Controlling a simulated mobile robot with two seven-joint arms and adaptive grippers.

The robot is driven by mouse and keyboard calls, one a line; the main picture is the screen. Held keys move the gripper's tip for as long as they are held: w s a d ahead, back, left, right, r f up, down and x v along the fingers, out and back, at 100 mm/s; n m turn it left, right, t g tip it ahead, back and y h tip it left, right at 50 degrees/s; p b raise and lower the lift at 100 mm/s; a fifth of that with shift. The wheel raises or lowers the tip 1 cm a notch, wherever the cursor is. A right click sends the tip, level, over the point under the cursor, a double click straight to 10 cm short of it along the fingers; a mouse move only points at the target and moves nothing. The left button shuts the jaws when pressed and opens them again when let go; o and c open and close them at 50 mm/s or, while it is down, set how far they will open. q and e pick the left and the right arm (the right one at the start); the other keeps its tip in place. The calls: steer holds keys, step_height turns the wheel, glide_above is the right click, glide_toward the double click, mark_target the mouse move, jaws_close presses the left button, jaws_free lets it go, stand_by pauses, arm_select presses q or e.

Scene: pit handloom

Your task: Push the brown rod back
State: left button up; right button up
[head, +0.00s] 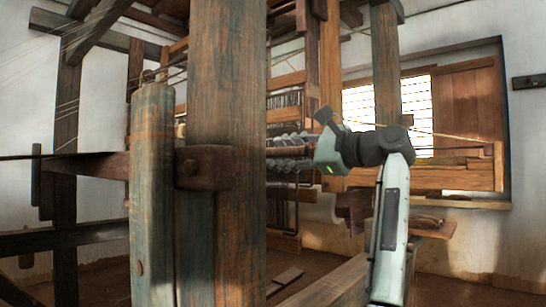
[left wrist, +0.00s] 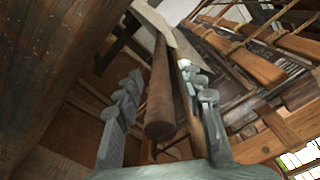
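A brown rod (left wrist: 160,98) shows in the left wrist view, with its rounded near end toward the camera, running away between my gripper's fingers. My left gripper (left wrist: 163,105) is open, one grey finger on each side of the rod. A gap shows between the rod and the left finger; the right finger is closer, and I cannot tell whether it touches. In the head view my left gripper (head: 288,152) points left into the loom, its fingertips near or behind the thick front post. The rod is hard to make out there. My right gripper is not in view.
A thick wooden post (head: 228,110) fills the left middle of the head view, with a shorter greenish post (head: 152,195) beside it. Loom beams and heddles surround the gripper. A wooden bench beam (head: 325,285) runs below my arm. A shuttered window (head: 416,102) is behind.

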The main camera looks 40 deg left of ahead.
arm_select(q)
steer(key=shift+w+a, duration=0.1)
steer(key=shift+a, duration=1.25)
jaws_close()
